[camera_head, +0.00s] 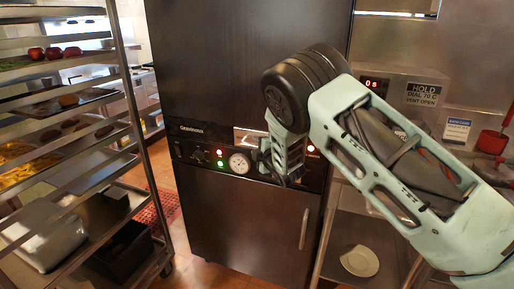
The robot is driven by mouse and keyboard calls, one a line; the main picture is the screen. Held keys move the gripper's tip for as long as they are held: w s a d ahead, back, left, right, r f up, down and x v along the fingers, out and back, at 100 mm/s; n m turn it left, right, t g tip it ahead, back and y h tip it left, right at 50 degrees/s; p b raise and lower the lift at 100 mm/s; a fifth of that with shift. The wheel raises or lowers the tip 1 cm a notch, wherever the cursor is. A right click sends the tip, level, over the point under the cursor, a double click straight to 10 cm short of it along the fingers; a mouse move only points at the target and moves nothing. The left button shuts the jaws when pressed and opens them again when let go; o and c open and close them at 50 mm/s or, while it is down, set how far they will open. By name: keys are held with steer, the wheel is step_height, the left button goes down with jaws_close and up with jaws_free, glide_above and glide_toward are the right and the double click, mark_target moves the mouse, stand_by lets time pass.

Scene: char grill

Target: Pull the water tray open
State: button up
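A dark holding cabinet (225,60) stands in the middle of the view, with a control band between its upper and lower doors. My arm comes in from the right and covers the right part of the band. My gripper (283,175) points down in front of the band, right of the gauge. Its fingers are small and dark here, so I cannot tell whether they touch anything or are open.
The lower door (250,215) has a vertical handle (304,228). A gauge (239,163) and lit lamps are on the band. A rack of trays (135,110) stands close on the left. A steel shelf with a white plate (360,261) is at right.

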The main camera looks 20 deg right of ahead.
jaws_close()
steer(key=s+a+b, duration=0.3)
steer(key=s+a, duration=0.7)
steer(key=s, duration=0.4)
steer(key=shift+s+a, duration=0.3)
jaws_free()
steer(key=shift+s, duration=0.1)
steer(key=p+v, duration=0.9)
steer(key=v, duration=0.8)
steer(key=shift+p, duration=0.35)
steer(key=shift+s, duration=0.1)
